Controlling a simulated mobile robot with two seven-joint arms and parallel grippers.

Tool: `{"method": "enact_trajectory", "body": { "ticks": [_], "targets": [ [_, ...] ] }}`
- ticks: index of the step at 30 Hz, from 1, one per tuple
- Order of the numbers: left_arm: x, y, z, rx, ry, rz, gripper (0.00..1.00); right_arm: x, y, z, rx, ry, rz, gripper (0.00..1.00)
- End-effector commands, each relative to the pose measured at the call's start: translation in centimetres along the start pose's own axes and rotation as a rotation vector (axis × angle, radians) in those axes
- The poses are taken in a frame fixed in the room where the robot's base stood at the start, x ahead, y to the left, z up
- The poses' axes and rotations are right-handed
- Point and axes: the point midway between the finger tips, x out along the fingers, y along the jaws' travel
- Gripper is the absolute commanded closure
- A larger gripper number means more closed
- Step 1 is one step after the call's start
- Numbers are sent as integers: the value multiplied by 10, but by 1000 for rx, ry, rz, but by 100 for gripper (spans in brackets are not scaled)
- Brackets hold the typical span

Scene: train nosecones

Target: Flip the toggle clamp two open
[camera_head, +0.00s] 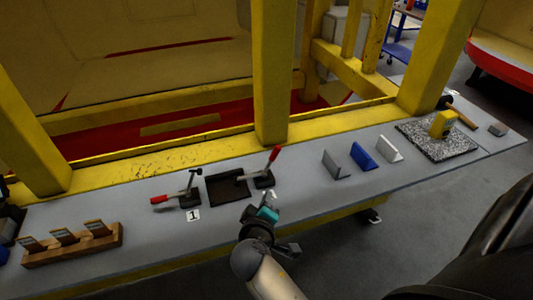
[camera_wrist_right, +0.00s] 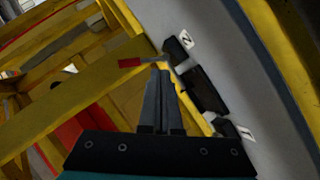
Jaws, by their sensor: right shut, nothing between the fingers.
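Toggle clamp two (camera_head: 264,181) stands on the grey bench at the right end of a dark plate. Its red handle (camera_head: 274,153) points up and away from the bench. In the right wrist view the red handle (camera_wrist_right: 130,62) shows just left of my fingertips, and label 2 (camera_wrist_right: 186,40) lies beside the clamp's dark base (camera_wrist_right: 175,50). My right gripper (camera_head: 268,213) is shut and empty, in front of clamp two. In the wrist view its fingertips (camera_wrist_right: 161,68) overlap the metal arm by the handle; I cannot tell whether they touch. My left gripper is not in view.
Toggle clamp one (camera_head: 189,198), with label 1 (camera_head: 193,215), has its red handle lying low to the left. The dark plate (camera_head: 228,190) lies between the clamps. A wooden block rack (camera_head: 72,245) stands left; several angled brackets (camera_head: 362,155) stand right. A yellow post (camera_head: 270,70) rises behind.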

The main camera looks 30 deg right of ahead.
Motion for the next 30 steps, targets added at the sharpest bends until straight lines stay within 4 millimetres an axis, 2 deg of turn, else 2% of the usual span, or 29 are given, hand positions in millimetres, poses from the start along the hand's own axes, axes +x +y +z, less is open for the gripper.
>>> {"method": "enact_trajectory", "body": {
  "ticks": [3, 10, 15, 24, 30],
  "targets": [
    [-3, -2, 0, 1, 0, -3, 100, 1, 14, -29, -57, 66, 85, 100],
    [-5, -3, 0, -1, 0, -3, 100, -1, 27, -64, -143, 149, 185, 100],
    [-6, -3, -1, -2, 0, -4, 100, -2, 30, -71, -163, 168, 205, 100],
    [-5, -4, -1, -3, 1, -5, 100, -1, 30, -71, -163, 168, 205, 100],
    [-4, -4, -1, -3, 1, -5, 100, 14, 33, -74, -164, 168, 207, 100]
  ]
}}
